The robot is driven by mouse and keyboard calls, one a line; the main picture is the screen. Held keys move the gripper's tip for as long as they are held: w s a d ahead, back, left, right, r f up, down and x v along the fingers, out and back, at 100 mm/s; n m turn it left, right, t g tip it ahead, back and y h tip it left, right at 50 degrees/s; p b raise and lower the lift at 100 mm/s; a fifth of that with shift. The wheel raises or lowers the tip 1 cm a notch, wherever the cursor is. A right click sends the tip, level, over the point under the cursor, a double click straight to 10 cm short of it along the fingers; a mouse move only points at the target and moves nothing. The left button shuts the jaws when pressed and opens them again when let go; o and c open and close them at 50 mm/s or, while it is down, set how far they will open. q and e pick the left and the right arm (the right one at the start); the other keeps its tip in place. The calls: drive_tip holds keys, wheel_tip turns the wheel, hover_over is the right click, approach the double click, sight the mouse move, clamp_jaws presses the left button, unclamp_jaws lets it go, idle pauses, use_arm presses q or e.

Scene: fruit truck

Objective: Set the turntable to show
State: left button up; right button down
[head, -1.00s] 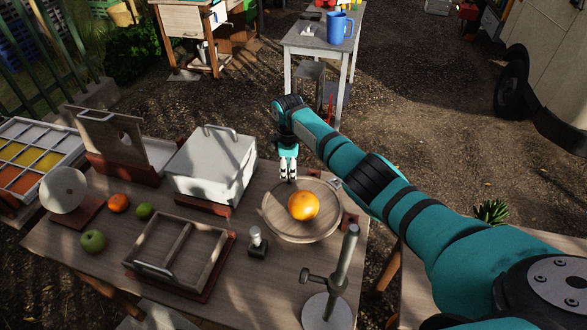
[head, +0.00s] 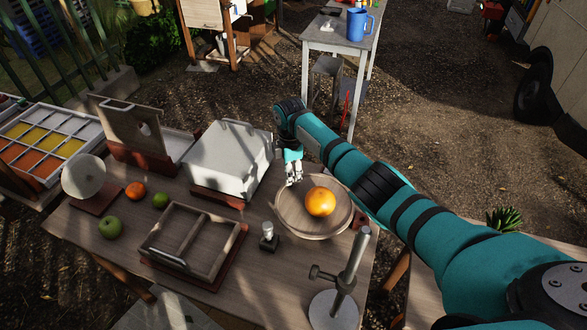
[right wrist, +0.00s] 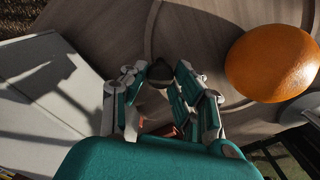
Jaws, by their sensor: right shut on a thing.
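The turntable (head: 300,222) is a round wooden disc on the table, with a large orange (head: 320,201) resting near its middle. My right gripper (head: 293,182) is at the disc's far left edge, pointing down. In the right wrist view its fingers (right wrist: 160,85) are closed around a small dark knob (right wrist: 160,71) at the rim. The orange also shows there (right wrist: 272,63), to the right of the fingers and apart from them. Most of the knob is hidden by the fingers. My left gripper is not in view.
A white box (head: 228,158) stands just left of the gripper. A wooden tray frame (head: 193,240), a small metal post (head: 269,235) and a metal stand (head: 335,308) are nearer.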

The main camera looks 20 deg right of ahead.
drive_tip(key=shift+s+a+r+n, duration=0.15)
drive_tip(key=shift+a+n, duration=0.15)
drive_tip(key=shift+n, duration=0.2)
drive_tip(key=shift+a, duration=0.15)
drive_tip(key=c, duration=1)
unclamp_jaws()
drive_tip(key=shift+s, duration=0.1)
wheel_tip(320, 180, up, 12)
